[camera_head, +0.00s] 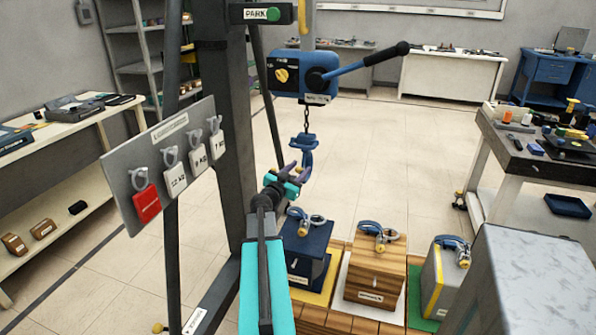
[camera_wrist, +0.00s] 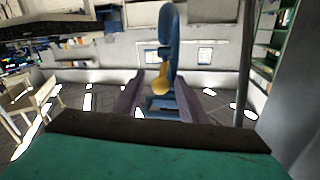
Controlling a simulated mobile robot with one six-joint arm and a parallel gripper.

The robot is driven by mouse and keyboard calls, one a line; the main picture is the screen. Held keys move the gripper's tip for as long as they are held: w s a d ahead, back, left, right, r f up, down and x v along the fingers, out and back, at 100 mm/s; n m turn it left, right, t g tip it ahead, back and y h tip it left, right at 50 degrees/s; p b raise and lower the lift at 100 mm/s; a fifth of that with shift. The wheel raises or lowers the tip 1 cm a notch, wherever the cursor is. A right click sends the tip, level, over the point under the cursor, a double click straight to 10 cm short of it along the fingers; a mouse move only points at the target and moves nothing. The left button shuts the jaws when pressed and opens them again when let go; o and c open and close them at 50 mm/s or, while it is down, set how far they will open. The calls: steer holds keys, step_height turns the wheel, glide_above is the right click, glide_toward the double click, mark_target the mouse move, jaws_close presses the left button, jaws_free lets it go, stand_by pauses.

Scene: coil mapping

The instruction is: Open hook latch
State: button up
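The blue hook (camera_head: 304,141) hangs on a chain below the blue hoist. In the wrist view the hook (camera_wrist: 166,35) stands upright ahead, with a gold latch (camera_wrist: 161,84) low on its left side. My gripper (camera_head: 298,170) is at the hook's lower part in the head view, which partly covers the hook. In the wrist view my gripper (camera_wrist: 157,100) has its two dark fingers apart, with the gold latch appearing between them. The right finger overlaps the hook's lower part. I cannot tell whether either finger touches the latch.
The blue hoist (camera_head: 302,78) with a lever (camera_head: 365,65) is above. A dark post (camera_head: 232,110) and a tag board (camera_head: 165,165) stand left. A navy block (camera_head: 307,250), a wooden block (camera_head: 375,275) and a grey block (camera_head: 443,280), all with shackles, sit below right.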

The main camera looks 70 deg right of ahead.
jaws_close()
steer(key=shift+a, duration=0.35)
steer(key=shift+d, duration=0.2)
steer(key=shift+w+r, duration=0.1)
steer(key=shift+w, duration=0.05)
